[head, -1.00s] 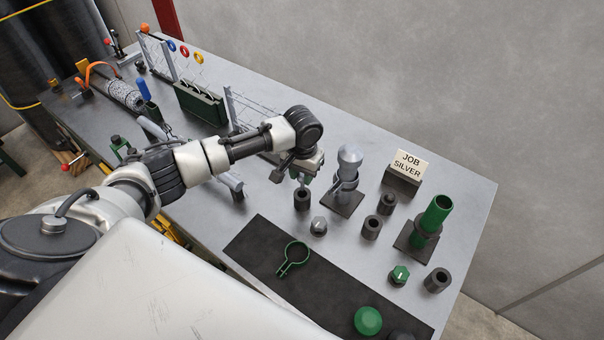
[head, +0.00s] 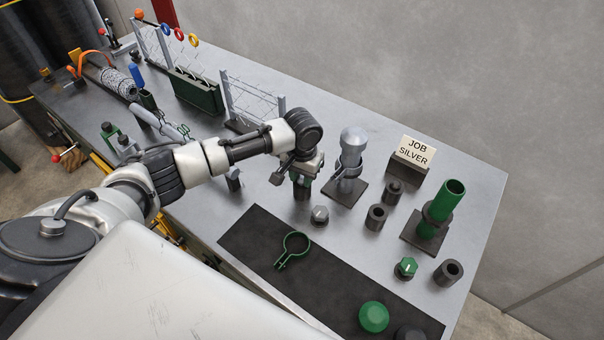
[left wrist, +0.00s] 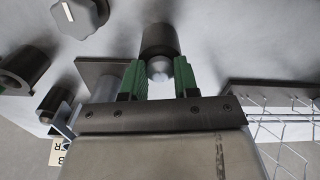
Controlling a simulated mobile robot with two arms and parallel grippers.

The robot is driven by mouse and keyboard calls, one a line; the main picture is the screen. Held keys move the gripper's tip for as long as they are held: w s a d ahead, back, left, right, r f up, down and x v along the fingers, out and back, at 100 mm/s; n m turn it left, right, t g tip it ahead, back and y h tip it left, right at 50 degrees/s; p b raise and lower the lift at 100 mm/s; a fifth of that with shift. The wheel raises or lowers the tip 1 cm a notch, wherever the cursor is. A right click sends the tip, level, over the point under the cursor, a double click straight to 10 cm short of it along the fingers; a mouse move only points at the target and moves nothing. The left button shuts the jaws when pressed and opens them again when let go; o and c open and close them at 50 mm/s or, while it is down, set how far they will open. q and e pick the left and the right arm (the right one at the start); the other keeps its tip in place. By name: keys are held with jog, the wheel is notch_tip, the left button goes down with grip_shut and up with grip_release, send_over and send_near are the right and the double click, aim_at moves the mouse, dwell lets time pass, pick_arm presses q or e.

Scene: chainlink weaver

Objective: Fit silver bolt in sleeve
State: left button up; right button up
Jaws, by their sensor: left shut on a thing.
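My left gripper (head: 302,180) is low over the table, just above an upright dark sleeve (head: 302,193). In the left wrist view its green fingers (left wrist: 159,80) are shut on the silver bolt (left wrist: 160,69), whose rounded silver end shows between them. The dark sleeve (left wrist: 160,38) is directly beyond the bolt, in line with it. The join between bolt and sleeve is hidden, so I cannot tell how deep the bolt sits. My right gripper is not in view.
A silver cylinder in a clamp stand (head: 350,160) is close right of the gripper. A silver knob (head: 320,215), other dark sleeves (head: 376,218), a green tube stand (head: 438,208) and the JOB SILVER sign (head: 417,151) are further right. A dark mat (head: 255,235) lies in front.

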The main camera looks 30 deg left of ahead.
pick_arm(q)
jog(key=o, duration=1)
notch_tip(320, 180, up, 11)
jog(key=shift+f+b, duration=0.1)
jog(key=shift+b, duration=0.7)
